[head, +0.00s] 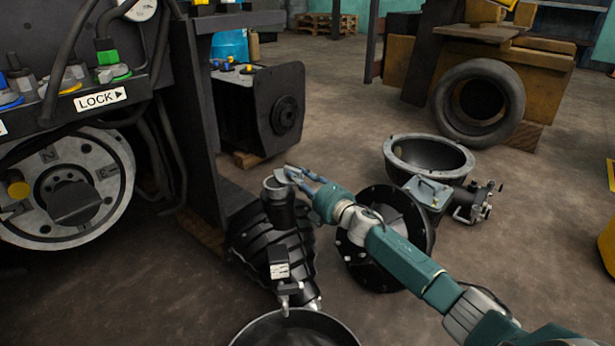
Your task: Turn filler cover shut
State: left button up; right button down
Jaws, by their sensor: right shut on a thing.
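The filler neck (279,206) rises from a black ribbed tank (268,243) on the floor near the middle of the head view. Its round mouth shows a light rim and looks at least partly uncovered. The filler cover (287,174) is a small grey piece at the upper right edge of that mouth, tilted. My right gripper (297,175) comes in from the lower right and is shut on the filler cover. The fingers hide part of the cover, and its hinge cannot be made out. My left gripper is not in view.
A black flanged drum (372,276) lies below my right forearm. A grey open bowl-shaped housing (425,148) stands behind it. A dark upright frame (198,140) is close to the left of the tank, and a black basin (295,330) is at the bottom edge.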

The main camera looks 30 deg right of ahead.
jog(key=shift+w+d+r, duration=0.1)
jog(key=shift+r, duration=0.55)
jog(key=c, duration=1.5)
grip_release()
jog(key=shift+r, duration=0.1)
jog(key=shift+f, duration=0.3)
jog(key=shift+s+d, duration=0.2)
jog(key=shift+s, duration=2.85)
jog(key=shift+s+d, duration=0.15)
jog(key=shift+s, duration=2.85)
